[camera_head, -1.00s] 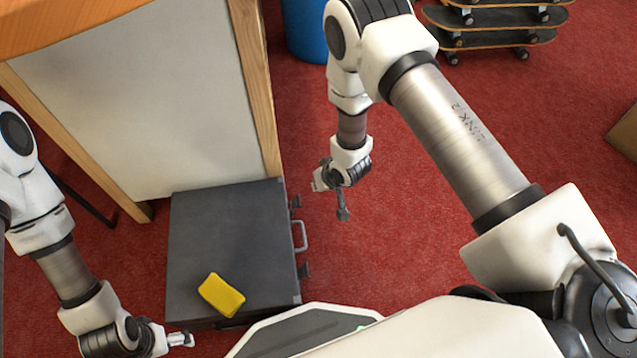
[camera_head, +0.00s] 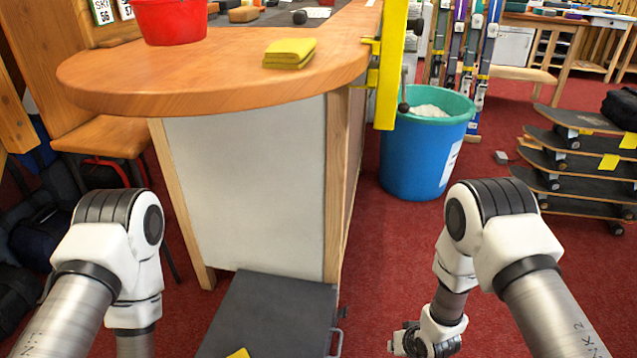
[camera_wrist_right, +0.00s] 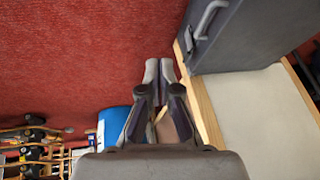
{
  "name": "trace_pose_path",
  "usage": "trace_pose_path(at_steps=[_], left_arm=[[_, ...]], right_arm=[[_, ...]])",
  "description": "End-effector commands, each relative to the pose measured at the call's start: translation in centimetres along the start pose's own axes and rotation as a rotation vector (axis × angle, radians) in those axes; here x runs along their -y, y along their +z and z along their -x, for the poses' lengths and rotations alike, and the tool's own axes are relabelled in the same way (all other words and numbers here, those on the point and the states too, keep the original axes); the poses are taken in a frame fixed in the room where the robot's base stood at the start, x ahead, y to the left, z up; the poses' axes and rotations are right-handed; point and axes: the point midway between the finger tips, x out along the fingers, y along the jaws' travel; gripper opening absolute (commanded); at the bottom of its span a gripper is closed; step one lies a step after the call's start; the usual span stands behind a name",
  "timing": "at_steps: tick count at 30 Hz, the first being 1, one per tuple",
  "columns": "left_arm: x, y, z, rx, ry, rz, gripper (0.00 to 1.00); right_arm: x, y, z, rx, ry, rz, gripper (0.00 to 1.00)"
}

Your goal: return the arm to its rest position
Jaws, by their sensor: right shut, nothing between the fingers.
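My right arm (camera_head: 455,270) hangs bent at the lower right of the head view. Its gripper (camera_wrist_right: 159,70) shows in the right wrist view with the two fingers together and nothing between them. It is in free air above the red carpet, beside the dark case (camera_wrist_right: 245,35). In the head view the wrist end shows at the bottom edge and the fingertips are cut off. My left arm (camera_head: 120,260) is bent at the lower left, and its gripper is below the frame.
The dark case (camera_head: 270,315) lies by the wooden counter (camera_head: 200,75), with a yellow item (camera_head: 239,353) on it. A blue bin (camera_head: 420,150) and stacked skateboards (camera_head: 575,165) stand behind my right arm. A yellow folded cloth (camera_head: 289,52) and red tub (camera_head: 170,22) are on the counter.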

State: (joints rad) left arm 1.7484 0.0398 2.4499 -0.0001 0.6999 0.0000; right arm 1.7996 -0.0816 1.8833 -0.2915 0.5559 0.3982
Motion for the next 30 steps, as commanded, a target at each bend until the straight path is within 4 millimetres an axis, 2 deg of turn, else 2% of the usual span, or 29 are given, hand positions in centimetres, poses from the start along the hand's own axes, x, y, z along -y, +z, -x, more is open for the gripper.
trace_pose_path(at_steps=[1, 8, 11, 17, 20, 24, 27, 30], left_arm=[[0.0, 0.1, 1.6, 0.001, 0.000, 0.000, 0.95], [0.0, -0.1, 5.4, -0.002, 0.000, 0.001, 0.95], [-0.1, -0.1, 7.7, -0.002, 0.000, 0.000, 0.95], [-0.1, 0.0, 13.4, -0.002, 0.000, 0.000, 0.95], [-0.1, 0.0, 17.9, -0.002, 0.000, 0.000, 0.95], [-0.2, -0.1, 24.9, -0.002, 0.000, 0.000, 0.95], [-0.2, 0.0, 28.7, -0.002, 0.000, 0.000, 0.95], [-0.2, 0.0, 31.7, -0.002, 0.000, 0.000, 0.95]], right_arm=[[0.3, -0.7, 1.5, -0.001, 0.000, 0.000, 0.00], [0.6, -1.9, 4.7, 0.006, 0.002, -0.010, 0.00], [0.7, -2.1, 6.9, 0.019, 0.006, -0.020, 0.00], [0.8, -1.7, 12.7, 0.071, 0.024, -0.058, 0.00], [0.8, -1.0, 17.5, 0.114, 0.042, -0.090, 0.00], [0.8, 1.1, 26.0, 0.201, 0.081, -0.130, 0.00], [0.8, 3.0, 31.6, 0.265, 0.111, -0.143, 0.00], [0.8, 5.3, 36.8, 0.334, 0.140, -0.142, 0.00]])
